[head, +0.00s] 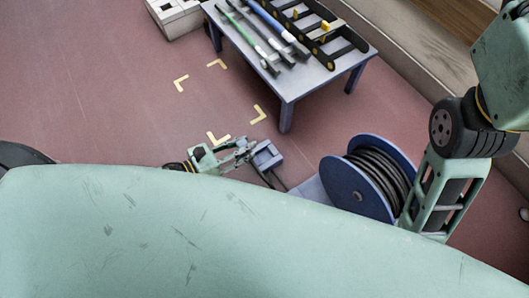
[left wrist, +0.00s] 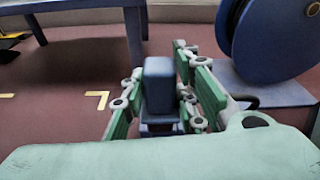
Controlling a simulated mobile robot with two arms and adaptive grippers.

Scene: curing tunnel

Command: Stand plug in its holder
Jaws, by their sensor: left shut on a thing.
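The plug (head: 266,156) is a small blue-grey block with a dark cable beneath it, left of the cable reel. My left gripper (head: 251,151) is shut on it; in the left wrist view the plug (left wrist: 159,82) stands roughly upright between the green fingers (left wrist: 163,98). A blue part shows below it, but I cannot tell whether it belongs to the plug. I cannot make out a separate holder. My right gripper is not in view; only my right arm shows, at the right.
The blue reel (head: 368,180) with black cable stands on a blue base (head: 313,191) close right of my left gripper. A blue-grey table (head: 290,92) holds long tools and a black rack (head: 318,32). Yellow corner marks (head: 217,138) frame clear red floor. A pale box (head: 175,16) stands behind.

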